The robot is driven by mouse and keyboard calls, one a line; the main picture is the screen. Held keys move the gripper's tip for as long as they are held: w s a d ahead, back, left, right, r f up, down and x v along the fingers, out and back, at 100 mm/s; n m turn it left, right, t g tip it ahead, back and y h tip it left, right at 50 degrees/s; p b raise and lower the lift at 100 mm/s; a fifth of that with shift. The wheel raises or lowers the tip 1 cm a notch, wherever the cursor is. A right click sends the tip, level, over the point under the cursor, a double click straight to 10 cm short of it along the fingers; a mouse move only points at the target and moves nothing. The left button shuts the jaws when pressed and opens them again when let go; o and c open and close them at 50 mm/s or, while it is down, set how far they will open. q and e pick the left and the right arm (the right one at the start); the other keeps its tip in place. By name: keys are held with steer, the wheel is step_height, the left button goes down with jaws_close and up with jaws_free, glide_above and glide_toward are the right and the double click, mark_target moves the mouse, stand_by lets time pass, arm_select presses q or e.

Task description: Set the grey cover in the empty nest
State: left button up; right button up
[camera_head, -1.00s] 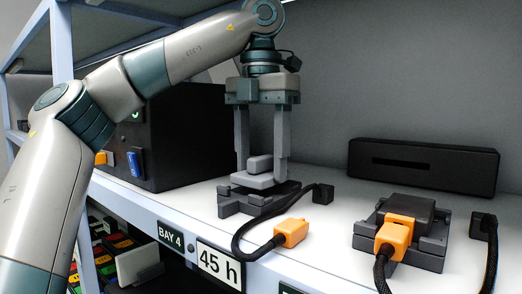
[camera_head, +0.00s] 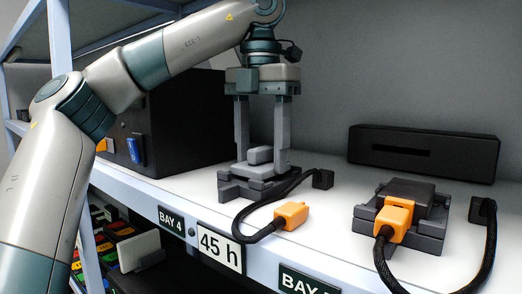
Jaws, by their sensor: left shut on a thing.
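The light grey cover (camera_head: 262,169) with its raised knob is between the fingers of my left gripper (camera_head: 261,151), which is shut on it. The cover is level and sits low over the dark grey nest (camera_head: 236,188) on the shelf. It appears to rest in or on the nest; its underside is hidden, so I cannot tell if it is fully seated. A second nest (camera_head: 431,243) at the right holds a black block (camera_head: 408,190) with an orange plug (camera_head: 394,221) in its front. My right gripper is not in view.
A loose orange plug (camera_head: 291,215) on a black cable lies in front of the left nest. A long black slotted box (camera_head: 424,153) stands at the back right. A large black case (camera_head: 185,125) stands to the left.

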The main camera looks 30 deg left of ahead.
arm_select(q)
steer(key=shift+f, duration=0.35)
steer(key=o, duration=1.1)
steer(key=shift+o, duration=0.2)
steer(key=shift+r, duration=0.15)
step_height(320, 180, up, 12)
stand_by(0.5)
